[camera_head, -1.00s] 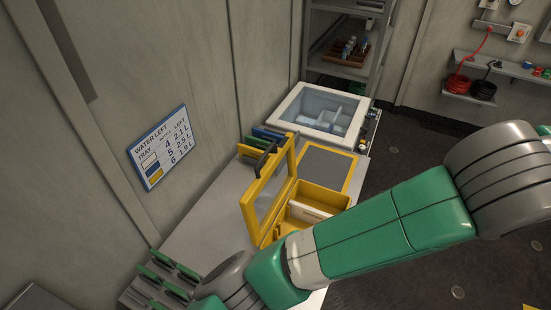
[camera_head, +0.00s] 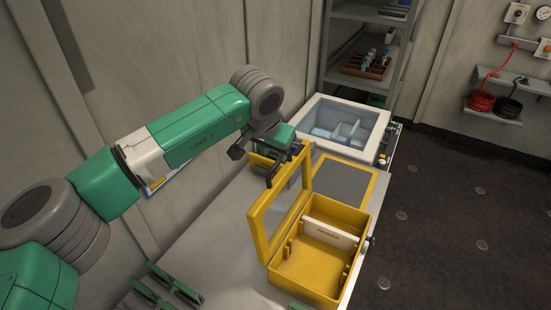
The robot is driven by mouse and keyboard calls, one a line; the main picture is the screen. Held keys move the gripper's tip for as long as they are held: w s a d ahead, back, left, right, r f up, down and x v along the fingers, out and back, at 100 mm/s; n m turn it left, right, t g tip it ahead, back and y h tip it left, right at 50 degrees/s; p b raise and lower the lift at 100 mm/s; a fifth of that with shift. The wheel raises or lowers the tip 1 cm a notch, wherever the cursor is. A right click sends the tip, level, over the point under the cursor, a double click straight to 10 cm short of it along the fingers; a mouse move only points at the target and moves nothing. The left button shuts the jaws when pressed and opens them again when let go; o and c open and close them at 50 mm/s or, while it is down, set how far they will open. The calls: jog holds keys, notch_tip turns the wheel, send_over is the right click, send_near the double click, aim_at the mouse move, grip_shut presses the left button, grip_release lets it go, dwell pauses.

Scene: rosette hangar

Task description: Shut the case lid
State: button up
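The yellow case (camera_head: 335,285) stands on the bench with its front toward the right. Its lid (camera_head: 265,222), a yellow frame with a clear pane, stands up open on the left side of the case. A dark handle (camera_head: 271,172) is on the lid's outer side. Inside the case is a white labelled divider (camera_head: 329,233); otherwise the case looks mostly empty. My gripper (camera_head: 268,148) is behind the lid's upper far end, on the wall side, close to the handle. I cannot tell whether they touch, and its fingers are too small and partly hidden to read.
A white-framed clear-topped box (camera_head: 377,118) stands beyond the case, with a yellow-edged grey panel (camera_head: 345,183) between them. Green racks (camera_head: 172,284) stand at the bench's near left. A shelf unit (camera_head: 340,78) is at the back. The floor to the right is clear.

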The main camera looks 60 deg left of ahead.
aim_at(278, 163)
jog(key=x, duration=0.4)
jog(key=shift+f, duration=0.1)
grip_shut()
jog(key=shift+w+d, duration=0.1)
